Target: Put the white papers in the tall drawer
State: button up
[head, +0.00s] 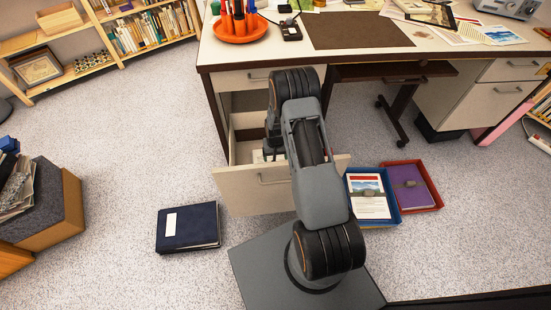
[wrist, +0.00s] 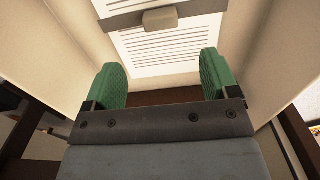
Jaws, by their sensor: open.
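The tall drawer (head: 240,190) under the left side of the desk is pulled open. My arm reaches down into it in the head view and hides much of its inside. In the wrist view, white papers with printed lines (wrist: 180,48) lie between the pale drawer walls, with a small beige block (wrist: 160,20) on top of them. My gripper (wrist: 160,66) has its two green fingers spread wide over the near edge of the papers, with nothing between them. In the head view the gripper is hidden by the arm and the drawer.
A blue tray (head: 396,213) with a printed sheet and a red tray (head: 437,205) with a purple folder sit on the floor right of the drawer. A dark blue binder (head: 188,228) lies to the left. The desk (head: 275,50) overhangs the drawer.

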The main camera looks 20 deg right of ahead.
jog(key=s+a+r+n+t, duration=0.1)
jog(key=s+a+r, duration=0.15)
jog(key=r, duration=0.95)
jog(key=s+a+r+n, duration=0.1)
jog(key=s+a+r, duration=0.15)
jog(key=r, duration=0.85)
jog(key=s+a+r+t, duration=0.1)
jog(key=s+a+r, duration=0.1)
jog(key=s+r, duration=0.3)
jog(key=s+a+r+n, duration=0.1)
jog(key=s+a+r, duration=0.1)
jog(key=s+r, duration=0.4)
jog(key=shift+s+a+r+n+t, duration=0.15)
jog(key=shift+s+a+n+t, duration=0.2)
jog(key=shift+s, duration=1.5)
jog(key=shift+r, duration=0.1)
